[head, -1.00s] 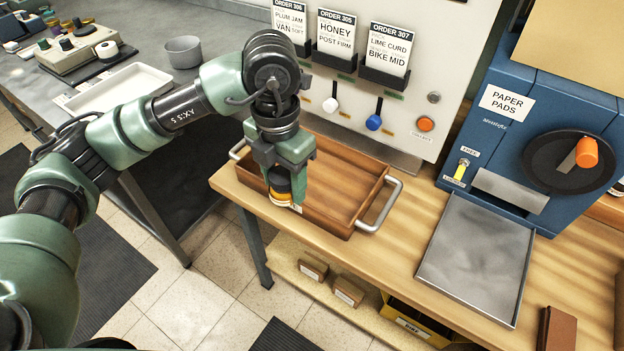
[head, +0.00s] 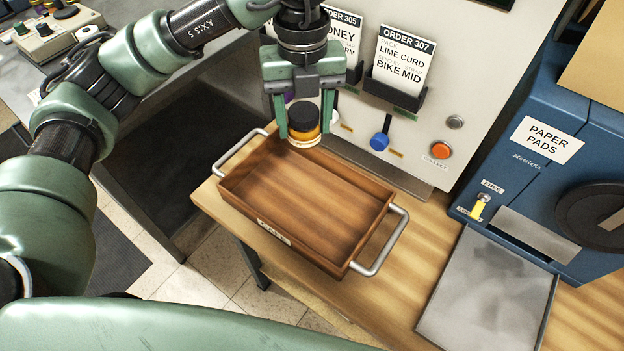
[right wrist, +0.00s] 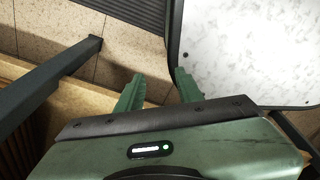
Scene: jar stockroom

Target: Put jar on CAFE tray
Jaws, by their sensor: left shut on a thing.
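The jar (head: 303,138) has a black lid, an orange-yellow band and a pale label. My left gripper (head: 304,130) is shut on it, one finger on each side, and holds it upright. In the head view the jar overlaps the back wall of the CAFE tray; its exact height is hard to judge. The CAFE tray (head: 310,207) is brown wood with metal side handles and a front name label, and its visible floor is empty. My right gripper (right wrist: 158,88) shows in the right wrist view, fingers apart with nothing between them.
The tray stands on a wooden bench (head: 430,235). Behind it is a white panel with order cards (head: 402,62), a blue knob (head: 379,141) and an orange button (head: 440,149). A blue paper-pads machine (head: 540,180) and a metal plate (head: 485,295) are at right.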

